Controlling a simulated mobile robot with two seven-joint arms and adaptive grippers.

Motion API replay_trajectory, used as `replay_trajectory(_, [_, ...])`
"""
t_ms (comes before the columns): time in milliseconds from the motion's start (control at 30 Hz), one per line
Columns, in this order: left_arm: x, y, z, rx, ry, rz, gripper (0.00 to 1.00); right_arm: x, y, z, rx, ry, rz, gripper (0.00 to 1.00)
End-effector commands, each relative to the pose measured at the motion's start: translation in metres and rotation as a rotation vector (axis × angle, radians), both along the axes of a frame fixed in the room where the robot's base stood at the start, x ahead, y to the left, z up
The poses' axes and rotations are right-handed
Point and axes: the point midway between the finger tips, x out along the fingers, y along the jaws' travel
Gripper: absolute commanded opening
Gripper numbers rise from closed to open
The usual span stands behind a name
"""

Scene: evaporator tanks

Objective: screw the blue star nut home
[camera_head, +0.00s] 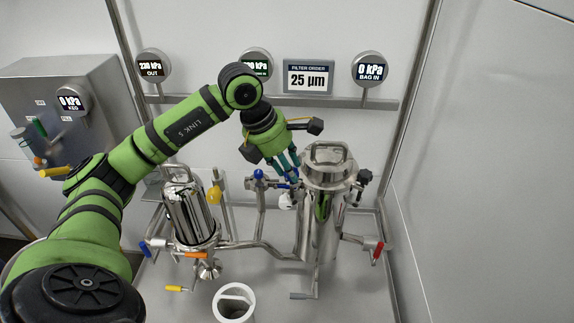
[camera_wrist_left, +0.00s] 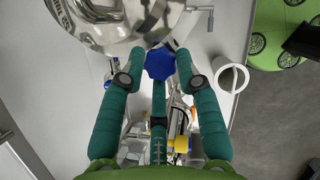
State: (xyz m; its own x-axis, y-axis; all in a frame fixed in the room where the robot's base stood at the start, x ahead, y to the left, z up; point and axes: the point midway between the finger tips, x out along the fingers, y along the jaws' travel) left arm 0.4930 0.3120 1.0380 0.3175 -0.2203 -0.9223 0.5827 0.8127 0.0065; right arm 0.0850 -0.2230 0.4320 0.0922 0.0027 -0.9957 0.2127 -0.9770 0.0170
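The blue star nut (camera_wrist_left: 159,63) shows in the left wrist view, beside the shiny steel vessel (camera_wrist_left: 112,22). My left gripper (camera_wrist_left: 160,62) has its teal fingers spread around the nut, with narrow gaps showing between the side fingertips and the nut. The third finger lies below the nut in this view. In the head view my left gripper (camera_head: 290,171) reaches down at the left side of the tall steel housing (camera_head: 322,215), near its lid. The nut is mostly hidden there by the fingers. My right gripper is in neither view.
A smaller steel vessel (camera_head: 190,213) stands to the left, with pipes and coloured valve handles around it. A white bucket (camera_head: 234,302) stands in front. Gauges and a "25 µm" filter sign (camera_head: 308,76) are on the back wall. The tray right of the tall housing is mostly clear.

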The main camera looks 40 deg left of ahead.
Motion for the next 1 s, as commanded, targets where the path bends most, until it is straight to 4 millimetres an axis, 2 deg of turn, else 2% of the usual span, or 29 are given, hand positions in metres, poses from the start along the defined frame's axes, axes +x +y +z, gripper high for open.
replay_trajectory(33, [0.0, -0.001, 0.0, -0.004, -0.001, -0.002, 0.49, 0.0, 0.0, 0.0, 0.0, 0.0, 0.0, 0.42])
replay_trajectory(67, [0.0, -0.001, 0.0, -0.004, -0.001, -0.002, 0.56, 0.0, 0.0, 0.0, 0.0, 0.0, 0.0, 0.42])
replay_trajectory(467, [-0.001, 0.001, 0.004, -0.001, -0.002, 0.0, 0.56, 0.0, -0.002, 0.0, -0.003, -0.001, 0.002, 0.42])
replay_trajectory(567, [-0.004, 0.003, 0.016, -0.001, -0.004, 0.001, 0.56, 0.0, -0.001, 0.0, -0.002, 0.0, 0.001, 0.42])
replay_trajectory(800, [-0.02, 0.014, 0.063, -0.001, -0.007, 0.002, 0.56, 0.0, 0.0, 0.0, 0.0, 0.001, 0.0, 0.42])
replay_trajectory(1000, [-0.032, 0.022, 0.096, -0.001, -0.005, 0.0, 0.56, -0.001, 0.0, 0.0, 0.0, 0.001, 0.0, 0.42])
